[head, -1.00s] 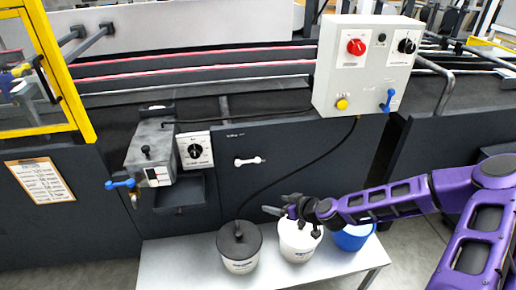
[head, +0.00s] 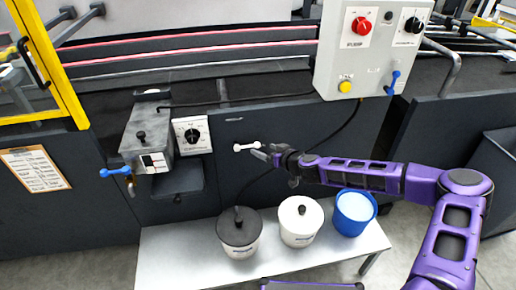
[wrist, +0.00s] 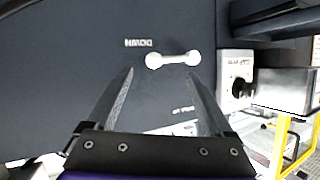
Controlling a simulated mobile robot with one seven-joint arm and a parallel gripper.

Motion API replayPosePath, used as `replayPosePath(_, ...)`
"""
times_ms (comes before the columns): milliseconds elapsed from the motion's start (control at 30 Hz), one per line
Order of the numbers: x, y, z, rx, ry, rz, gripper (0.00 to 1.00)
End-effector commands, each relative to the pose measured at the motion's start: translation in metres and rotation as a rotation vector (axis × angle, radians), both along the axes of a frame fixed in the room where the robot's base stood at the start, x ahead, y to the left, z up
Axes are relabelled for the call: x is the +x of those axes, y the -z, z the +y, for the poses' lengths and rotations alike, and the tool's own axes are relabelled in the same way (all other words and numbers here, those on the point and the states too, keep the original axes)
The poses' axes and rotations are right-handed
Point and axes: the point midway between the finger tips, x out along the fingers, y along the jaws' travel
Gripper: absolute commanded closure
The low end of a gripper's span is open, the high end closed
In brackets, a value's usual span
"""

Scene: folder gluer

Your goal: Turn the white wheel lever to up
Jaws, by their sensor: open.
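The white wheel lever (head: 246,146) is a small white bar with rounded ends on the dark machine panel. In the head view it lies about level. In the wrist view the lever (wrist: 172,60) shows just beyond the fingertips, between their lines, with its larger knob at the left. My gripper (head: 262,156) comes from the right, its tips close to the lever's right end. In the wrist view my gripper (wrist: 162,85) is open and empty, with the fingers apart. I cannot tell whether it touches the lever.
A dial box (head: 192,135) and a grey glue unit with a blue lever (head: 115,172) are left of the white lever. A control box (head: 372,50) is above right. Several buckets, one of them blue (head: 355,212), stand on a bench (head: 180,260) below.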

Motion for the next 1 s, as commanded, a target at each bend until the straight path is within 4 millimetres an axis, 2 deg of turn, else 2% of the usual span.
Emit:
replayPosePath(100, 0.016, 0.010, 0.015, 0.001, -0.001, 0.001, 0.14)
replayPosePath(300, 0.034, 0.018, 0.028, 0.000, 0.000, 0.000, 0.14)
replayPosePath(700, 0.038, 0.020, 0.032, -0.001, 0.000, -0.001, 0.14)
replayPosePath(1000, 0.038, 0.020, 0.031, -0.001, 0.000, -0.001, 0.68)
